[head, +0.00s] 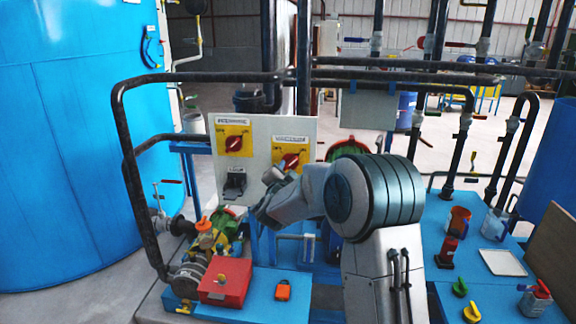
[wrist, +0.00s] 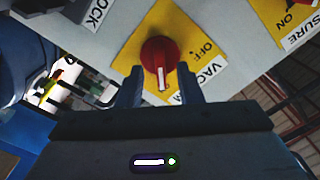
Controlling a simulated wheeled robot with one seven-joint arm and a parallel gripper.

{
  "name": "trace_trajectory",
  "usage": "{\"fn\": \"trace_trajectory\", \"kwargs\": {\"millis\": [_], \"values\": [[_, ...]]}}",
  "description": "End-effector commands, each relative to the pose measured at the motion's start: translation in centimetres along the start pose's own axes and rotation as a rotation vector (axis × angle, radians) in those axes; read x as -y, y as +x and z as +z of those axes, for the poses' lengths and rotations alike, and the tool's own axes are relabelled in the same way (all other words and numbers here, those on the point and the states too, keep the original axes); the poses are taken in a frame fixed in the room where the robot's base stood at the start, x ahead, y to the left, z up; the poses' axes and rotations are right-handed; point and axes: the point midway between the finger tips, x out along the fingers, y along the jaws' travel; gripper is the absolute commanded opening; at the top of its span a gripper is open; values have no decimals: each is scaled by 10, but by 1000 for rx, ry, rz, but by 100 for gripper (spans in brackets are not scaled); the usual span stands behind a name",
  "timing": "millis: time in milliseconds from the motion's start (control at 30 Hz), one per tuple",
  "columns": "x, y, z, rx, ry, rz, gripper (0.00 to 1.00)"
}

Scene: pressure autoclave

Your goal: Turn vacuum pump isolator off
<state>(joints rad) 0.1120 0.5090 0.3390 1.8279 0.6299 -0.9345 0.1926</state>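The vacuum pump isolator is a red rotary knob on a yellow plate. In the wrist view the red knob (wrist: 158,54) is at the centre, with "OFF" and a partly hidden "VAC..." label beside it. In the head view the knob (head: 290,161) is the right one of two on a white panel (head: 257,146). My gripper (wrist: 159,86) is open, its two fingers apart, with the knob's lower end between or just beyond their tips. Nothing is held. I cannot tell whether a finger touches the knob. In the head view my gripper (head: 279,187) is in front of the panel, below the knob.
A second red knob (head: 234,143), labelled "...SSURE" in the wrist view, is on the same panel's left. A grey lock-like device (head: 235,183) is below it. Black pipes (head: 210,77) pass above and left of the panel. A red box (head: 225,281) stands below.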

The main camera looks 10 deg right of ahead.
Motion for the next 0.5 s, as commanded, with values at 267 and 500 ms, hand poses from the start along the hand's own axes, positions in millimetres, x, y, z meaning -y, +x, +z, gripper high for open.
{"fn": "trace_trajectory", "kwargs": {"millis": [267, 500], "values": [[0, 26, 0, 0, 0, 1, 33], [0, 28, 0, 0, 0, 0, 33]]}}
